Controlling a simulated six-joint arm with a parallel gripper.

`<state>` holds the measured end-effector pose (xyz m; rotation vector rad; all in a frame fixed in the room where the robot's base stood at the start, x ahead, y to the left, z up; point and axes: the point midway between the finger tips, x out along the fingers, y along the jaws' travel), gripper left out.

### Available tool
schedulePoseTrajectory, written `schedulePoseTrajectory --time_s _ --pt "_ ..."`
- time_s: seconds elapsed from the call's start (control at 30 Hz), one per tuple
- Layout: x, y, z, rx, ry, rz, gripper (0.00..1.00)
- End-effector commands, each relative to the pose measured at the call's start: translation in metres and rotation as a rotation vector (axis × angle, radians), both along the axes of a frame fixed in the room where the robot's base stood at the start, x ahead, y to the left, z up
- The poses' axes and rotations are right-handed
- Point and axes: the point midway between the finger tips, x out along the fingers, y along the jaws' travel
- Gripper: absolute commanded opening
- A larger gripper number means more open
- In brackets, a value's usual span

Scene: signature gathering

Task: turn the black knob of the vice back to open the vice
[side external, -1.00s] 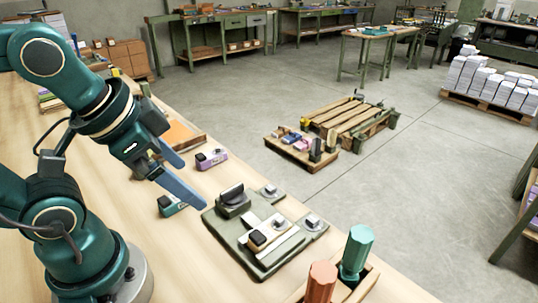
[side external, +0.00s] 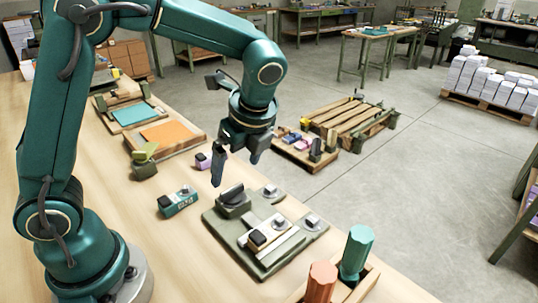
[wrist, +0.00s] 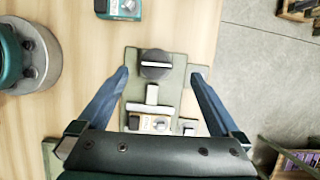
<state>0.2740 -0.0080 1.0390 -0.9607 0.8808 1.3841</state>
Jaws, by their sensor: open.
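The vice (side external: 226,237) is a grey-green plate on the wooden table, with pale metal blocks on it. Its round black knob (side external: 232,198) with a raised bar stands at the far left end of the plate. In the wrist view, the knob (wrist: 156,71) lies near the middle, its pale-topped bar running across the picture. A small block with a black top (side external: 257,239) sits among the metal parts. My gripper (side external: 236,170) is above the knob, pointing down, open and empty. In the wrist view, my gripper's blue fingers (wrist: 159,75) are spread wide, one on each side of the knob.
A teal block (side external: 179,202) and a purple block (side external: 203,161) lie beyond the vice. Orange and teal octagonal handles (side external: 322,279) (side external: 356,252) rise in a wooden holder at the near edge. An orange-sheeted tray (side external: 168,134) lies farther back. The table's right edge drops to the floor.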

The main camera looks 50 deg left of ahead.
Motion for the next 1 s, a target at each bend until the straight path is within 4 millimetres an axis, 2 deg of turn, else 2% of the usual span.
schedulePoseTrajectory --time_s 0.17,0.5,0.83,0.87,1.0 --pt "-0.003 0.000 -0.016 0.007 0.036 -0.009 1.00" --pt "-0.004 0.015 -0.052 0.006 0.036 -0.007 1.00" --pt "-0.003 0.017 -0.057 0.004 0.032 -0.009 1.00" --pt "-0.004 0.017 -0.057 0.004 0.032 -0.009 0.96" --pt "-0.004 0.017 -0.056 0.004 0.031 -0.008 0.43"
